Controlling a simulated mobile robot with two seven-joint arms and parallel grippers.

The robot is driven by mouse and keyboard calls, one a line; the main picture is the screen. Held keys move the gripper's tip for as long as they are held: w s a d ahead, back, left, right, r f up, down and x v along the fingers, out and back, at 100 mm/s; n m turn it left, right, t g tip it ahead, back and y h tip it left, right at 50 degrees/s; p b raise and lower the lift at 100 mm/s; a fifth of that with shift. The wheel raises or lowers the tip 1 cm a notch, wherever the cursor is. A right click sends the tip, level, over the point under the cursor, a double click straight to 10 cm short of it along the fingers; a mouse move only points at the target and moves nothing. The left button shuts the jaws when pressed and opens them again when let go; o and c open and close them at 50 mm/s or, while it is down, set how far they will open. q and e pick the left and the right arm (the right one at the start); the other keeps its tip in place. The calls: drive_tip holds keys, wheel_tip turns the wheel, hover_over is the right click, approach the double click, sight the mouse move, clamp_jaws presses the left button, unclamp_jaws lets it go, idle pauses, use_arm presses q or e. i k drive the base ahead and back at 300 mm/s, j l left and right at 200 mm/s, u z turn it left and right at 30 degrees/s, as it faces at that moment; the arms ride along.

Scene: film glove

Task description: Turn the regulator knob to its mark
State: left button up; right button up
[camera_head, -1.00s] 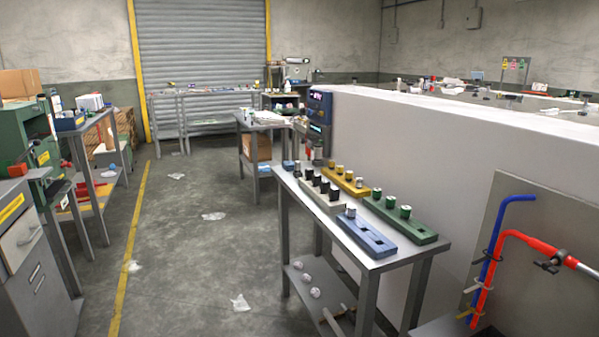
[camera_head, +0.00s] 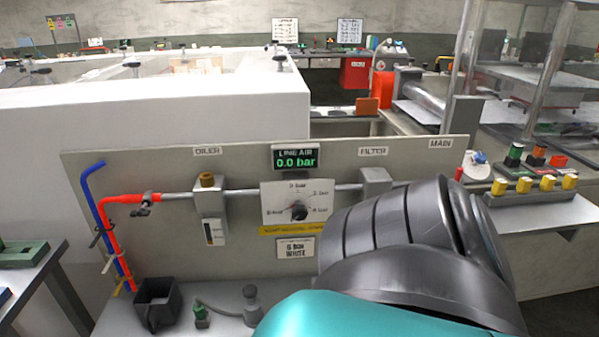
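The regulator knob (camera_head: 299,211) is a small dark knob on a white dial plate (camera_head: 270,203) in the middle of the grey panel. Small bar marks ring it; they and the pointer's exact angle are too small to read surely. A display (camera_head: 299,157) above reads LINE AIR 0.0 bar. A card (camera_head: 295,248) below appears to read 6 bar WHITE. A teal and dark grey link of my arm covers the lower right, hiding part of the panel right of the dial. Neither gripper shows, and nothing is seen touching the knob.
The oiler (camera_head: 209,208) and filter (camera_head: 376,183) flank the dial on the pipe. A red hose (camera_head: 105,220) and blue hose (camera_head: 88,205) hang at left. A black bin (camera_head: 157,302) stands on the bench below. Coloured buttons (camera_head: 532,185) sit at right.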

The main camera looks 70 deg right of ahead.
sight(298, 212)
drive_tip(key=z, duration=0.45)
drive_tip(key=l+z, duration=0.15)
drive_tip(key=z, duration=0.7)
drive_tip(key=i+z, duration=0.1)
drive_tip(key=z, duration=0.3)
drive_tip(key=l+z, duration=0.1)
drive_tip(key=z, duration=0.35)
